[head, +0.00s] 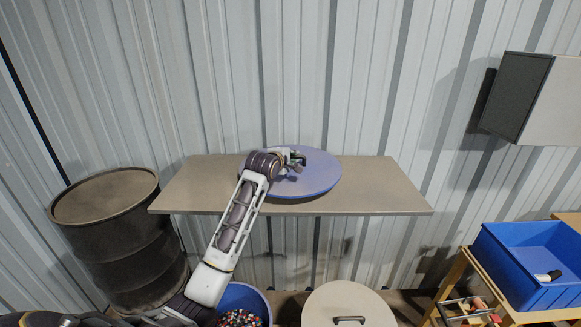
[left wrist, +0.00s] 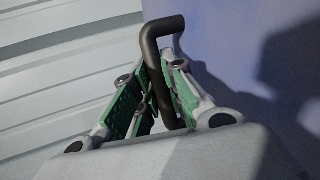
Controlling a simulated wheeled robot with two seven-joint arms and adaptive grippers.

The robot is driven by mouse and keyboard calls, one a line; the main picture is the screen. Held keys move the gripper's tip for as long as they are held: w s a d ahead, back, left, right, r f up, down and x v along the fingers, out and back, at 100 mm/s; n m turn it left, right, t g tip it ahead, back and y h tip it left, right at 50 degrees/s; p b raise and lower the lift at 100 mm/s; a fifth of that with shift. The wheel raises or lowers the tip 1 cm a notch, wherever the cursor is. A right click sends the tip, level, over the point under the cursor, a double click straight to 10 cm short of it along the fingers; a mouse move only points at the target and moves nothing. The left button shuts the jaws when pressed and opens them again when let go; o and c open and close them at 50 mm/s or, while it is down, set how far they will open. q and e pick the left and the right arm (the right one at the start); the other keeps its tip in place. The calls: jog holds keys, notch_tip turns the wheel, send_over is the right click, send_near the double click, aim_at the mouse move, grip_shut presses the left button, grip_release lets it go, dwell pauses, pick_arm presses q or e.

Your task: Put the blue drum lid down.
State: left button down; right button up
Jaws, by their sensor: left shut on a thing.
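The blue drum lid (head: 318,180) is a round disc over the grey-brown shelf (head: 390,190) by the corrugated wall. It lies about flat; I cannot tell whether it rests on the shelf or hangs just above it. My left gripper (head: 296,160) is above the lid near its middle. In the left wrist view its green-padded fingers (left wrist: 155,85) are shut around the dark bent handle (left wrist: 164,24), with the lid's blue face (left wrist: 225,45) behind. My right gripper is not in view.
Below the shelf stands a blue drum (head: 257,298) of colourful scraps. Beside it is a beige lid (head: 368,305) with a handle. A dark drum (head: 125,245) stands left, a blue bin (head: 505,275) right. A grey box (head: 515,95) hangs on the wall. Both shelf ends are clear.

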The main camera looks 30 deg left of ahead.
aim_at(278, 181)
pick_arm(q)
jog(key=shift+f+p, duration=0.4)
jog(key=shift+f, duration=1.3)
jog(key=shift+f, duration=0.1)
jog(key=c, duration=1.5)
grip_release()
jog(key=shift+f, duration=0.1)
jog(key=shift+b+v, duration=0.85)
jog(key=shift+v, duration=2.05)
jog(key=shift+b+v, duration=0.65)
jog(key=shift+v, duration=2.5)
